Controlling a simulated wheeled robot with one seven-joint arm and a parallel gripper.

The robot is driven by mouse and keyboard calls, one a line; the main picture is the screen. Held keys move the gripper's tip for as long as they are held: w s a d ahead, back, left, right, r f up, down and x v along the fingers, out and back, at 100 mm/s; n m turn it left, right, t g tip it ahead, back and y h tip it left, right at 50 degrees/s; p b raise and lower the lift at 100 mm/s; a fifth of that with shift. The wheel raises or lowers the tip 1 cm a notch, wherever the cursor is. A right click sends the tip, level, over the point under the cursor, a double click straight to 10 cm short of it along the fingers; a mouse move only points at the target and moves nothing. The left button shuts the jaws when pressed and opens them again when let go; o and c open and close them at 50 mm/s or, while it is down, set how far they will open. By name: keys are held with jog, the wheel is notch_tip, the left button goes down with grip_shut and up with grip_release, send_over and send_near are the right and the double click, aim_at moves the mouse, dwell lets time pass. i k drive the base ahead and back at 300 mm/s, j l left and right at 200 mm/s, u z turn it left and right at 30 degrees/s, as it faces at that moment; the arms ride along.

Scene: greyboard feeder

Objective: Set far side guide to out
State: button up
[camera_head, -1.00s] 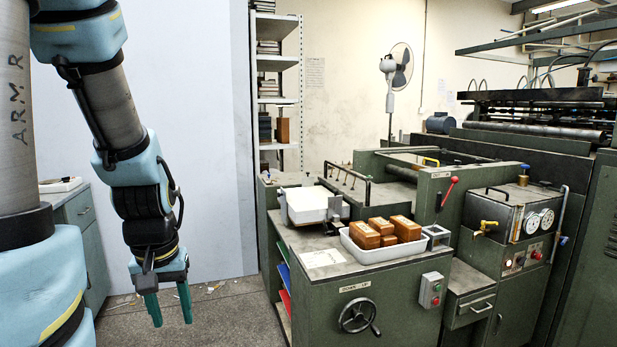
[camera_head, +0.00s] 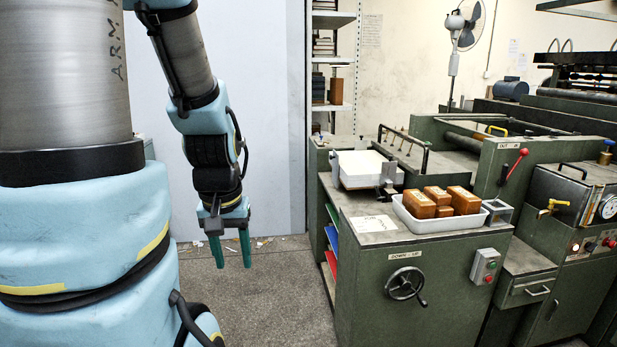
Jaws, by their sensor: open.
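The feeder holds a stack of white board (camera_head: 362,165) on top of the green machine's left end. A small grey metal guide block (camera_head: 389,173) stands at the stack's right side. Another upright metal piece (camera_head: 335,166) shows at its left edge. I cannot tell for sure which is the far side guide, or its in or out setting. My gripper (camera_head: 231,256) hangs pointing down, with two teal fingers apart and nothing between them. It is left of the machine, over the floor and clear of the guides.
A white tray (camera_head: 445,227) with several brown blocks sits right of the stack. A handwheel (camera_head: 406,284) and a switch box (camera_head: 485,266) are on the machine's front. A black rail (camera_head: 403,137) stands behind the stack. Open floor (camera_head: 275,300) lies between my arm and the machine.

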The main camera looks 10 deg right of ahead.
aim_at(361, 145)
jog(key=i+z, duration=0.15)
jog(key=i, duration=0.4)
jog(key=i+j+z, duration=0.1)
jog(key=i, duration=0.45)
jog(key=i+j+z, duration=0.15)
jog(key=i, duration=0.35)
